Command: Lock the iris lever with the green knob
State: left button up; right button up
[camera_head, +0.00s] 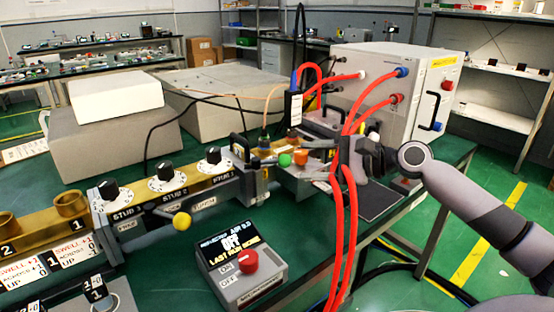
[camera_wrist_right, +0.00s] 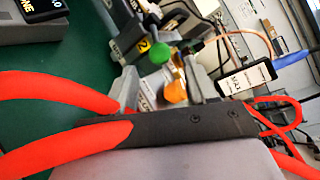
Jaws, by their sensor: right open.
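The green knob (camera_head: 285,160) is a small ball at the end of a lever on the brass waveguide assembly, in the middle of the head view. It also shows in the right wrist view (camera_wrist_right: 163,53), above an orange knob (camera_wrist_right: 176,91). In the head view the orange knob (camera_head: 301,156) sits just right of the green one. My right gripper (camera_head: 350,160) is open, right of both knobs and apart from the green one. Red hoses partly hide it. How the iris lever is seated is too small to tell. My left gripper is not in view.
Red hoses (camera_head: 351,215) hang from the white generator cabinet (camera_head: 385,75) and pass across my right gripper. Stub tuner dials (camera_head: 167,172) and a yellow knob (camera_head: 182,221) lie left.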

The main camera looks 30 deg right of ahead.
aim_at(285, 161)
jog(key=shift+x, duration=3.35)
jog(key=shift+f, duration=0.1)
grip_shut()
